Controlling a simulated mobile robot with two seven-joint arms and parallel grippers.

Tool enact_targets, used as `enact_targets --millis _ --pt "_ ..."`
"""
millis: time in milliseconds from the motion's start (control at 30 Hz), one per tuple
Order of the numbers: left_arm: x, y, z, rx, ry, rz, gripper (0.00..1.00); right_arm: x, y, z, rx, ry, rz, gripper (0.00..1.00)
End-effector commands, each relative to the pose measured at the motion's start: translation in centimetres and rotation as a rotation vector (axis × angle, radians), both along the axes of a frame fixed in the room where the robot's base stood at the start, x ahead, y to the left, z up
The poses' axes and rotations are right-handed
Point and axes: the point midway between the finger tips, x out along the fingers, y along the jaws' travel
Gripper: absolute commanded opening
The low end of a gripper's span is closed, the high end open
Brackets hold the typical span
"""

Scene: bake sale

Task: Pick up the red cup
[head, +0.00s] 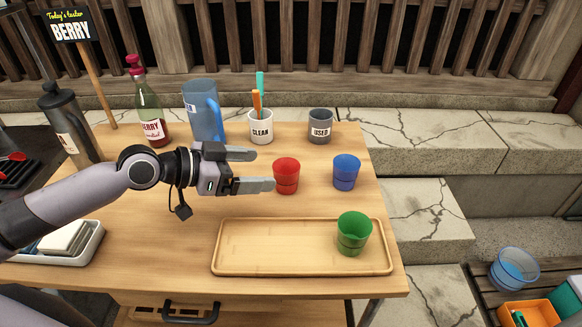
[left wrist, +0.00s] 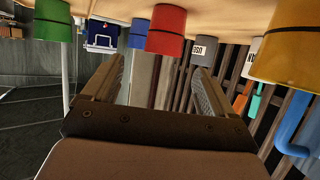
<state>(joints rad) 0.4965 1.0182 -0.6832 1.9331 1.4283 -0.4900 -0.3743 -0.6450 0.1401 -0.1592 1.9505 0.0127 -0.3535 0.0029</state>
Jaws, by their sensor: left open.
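The red cup (head: 286,175) stands upright on the wooden table, left of a blue cup (head: 346,172). My left gripper (head: 264,170) is open and empty just left of the red cup, its fingers pointing right toward it. The lower fingertip overlaps the cup's left edge; I cannot tell if they touch. In the left wrist view, which is upside down, the red cup (left wrist: 166,30) is beyond and above the open fingers (left wrist: 158,66), not between them. My right gripper is not in view.
A green cup (head: 353,236) stands on the wooden tray (head: 290,271) in front. Behind stand the CLEAN cup (head: 260,128) with utensils, the USED cup (head: 320,128), a blue pitcher (head: 202,112) and a bottle (head: 149,105). The left wrist view shows a yellow cup (left wrist: 287,42) close by.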

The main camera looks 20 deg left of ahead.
Motion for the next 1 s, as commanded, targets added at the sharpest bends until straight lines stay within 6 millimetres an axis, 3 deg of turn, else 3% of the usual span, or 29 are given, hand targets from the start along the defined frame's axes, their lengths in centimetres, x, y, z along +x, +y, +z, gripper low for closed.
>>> enact_targets --millis 600,967,1000 --pt "4.2 -3.6 -2.4 -0.002 0.001 0.000 0.86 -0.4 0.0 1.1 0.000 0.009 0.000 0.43" --pt "4.7 -4.1 -2.9 0.001 -0.001 0.000 0.86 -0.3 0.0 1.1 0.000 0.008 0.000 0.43" --pt "4.7 -4.1 -2.9 0.001 -0.001 0.000 0.80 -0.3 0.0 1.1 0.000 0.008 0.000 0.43"
